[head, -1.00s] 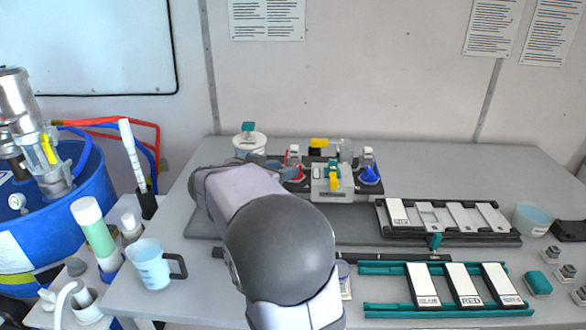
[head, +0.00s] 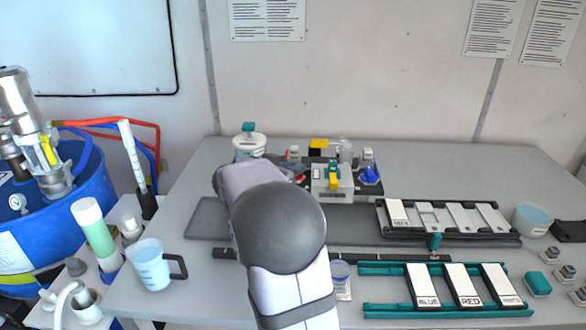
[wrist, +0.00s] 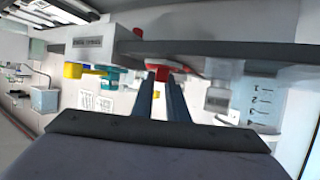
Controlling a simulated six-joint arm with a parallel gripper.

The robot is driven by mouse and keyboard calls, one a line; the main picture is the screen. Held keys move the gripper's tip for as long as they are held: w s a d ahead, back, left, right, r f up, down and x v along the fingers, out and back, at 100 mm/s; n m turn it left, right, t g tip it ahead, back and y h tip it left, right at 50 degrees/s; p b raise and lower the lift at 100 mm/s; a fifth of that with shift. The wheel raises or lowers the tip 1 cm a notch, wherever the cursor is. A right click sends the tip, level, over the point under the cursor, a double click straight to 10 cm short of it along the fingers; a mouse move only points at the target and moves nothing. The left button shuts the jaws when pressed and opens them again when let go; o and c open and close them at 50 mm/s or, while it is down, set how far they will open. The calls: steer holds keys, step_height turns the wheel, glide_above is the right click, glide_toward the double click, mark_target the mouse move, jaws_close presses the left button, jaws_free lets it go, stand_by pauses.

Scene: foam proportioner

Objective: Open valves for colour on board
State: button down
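The red valve handle (wrist: 166,72) is at my fingertips in the wrist view; in the head view only a red bit (head: 299,172) shows beside my arm. My gripper (wrist: 164,82) has its two fingers apart, with a gap between them; I see no clear grip on the red handle. The head view hides the gripper behind my arm. The yellow valve handle (head: 333,181) is on a pale block right of the red one, and the blue valve handle (head: 370,174) is further right. A white card (head: 398,212) sits in the leftmost slot of the black board (head: 455,237).
A teal rack (head: 385,268) in front holds cards, among them a BLUE card (head: 424,286) and a RED card (head: 465,284). A measuring jug (head: 150,265) stands at the left, a lidded white tub (head: 248,146) behind. A small cup (head: 339,272) is right of my arm.

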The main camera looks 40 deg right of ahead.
steer(key=shift+r+p, duration=0.15)
steer(key=shift+p, duration=0.3)
steer(key=shift+w+r+g+p, duration=0.1)
steer(key=shift+g+p, duration=0.2)
steer(key=shift+p, duration=0.25)
steer(key=shift+m+g+p, duration=0.4)
steer(key=shift+m+p, duration=0.2)
steer(key=shift+p, duration=0.3)
steer(key=shift+f+g, duration=0.2)
steer(key=shift+g, duration=0.1)
steer(key=shift+h, duration=0.3)
steer(key=c, duration=1.7)
jaws_free()
steer(key=shift+c, duration=0.2)
steer(key=shift+a, duration=0.2)
steer(key=v, duration=0.7)
steer(key=shift+b, duration=0.4)
